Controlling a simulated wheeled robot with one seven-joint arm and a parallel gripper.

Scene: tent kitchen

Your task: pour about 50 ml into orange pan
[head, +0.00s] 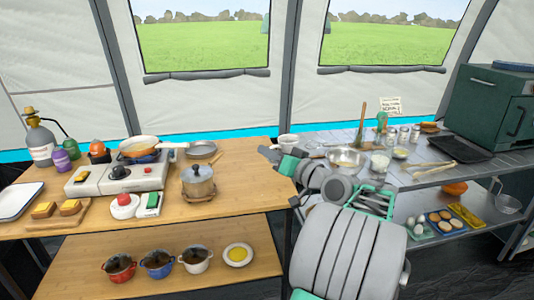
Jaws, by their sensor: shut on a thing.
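The orange pan (140,154) sits on the stove (84,179) on the wooden table, with a pale inside and a light handle pointing right. My gripper (272,152) is at the right end of the wooden table, well to the right of the pan. It is shut on what looks like a small white cup (288,140), which shows just above and behind it. The cup looks roughly upright. The grip itself is partly hidden, and I cannot see what is in the cup.
A grey pan (201,149) and a lidded pot (198,181) stand between my gripper and the stove. A red-and-white item (124,205) lies in front of the stove. A metal bowl (346,159) and jars stand on the right table.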

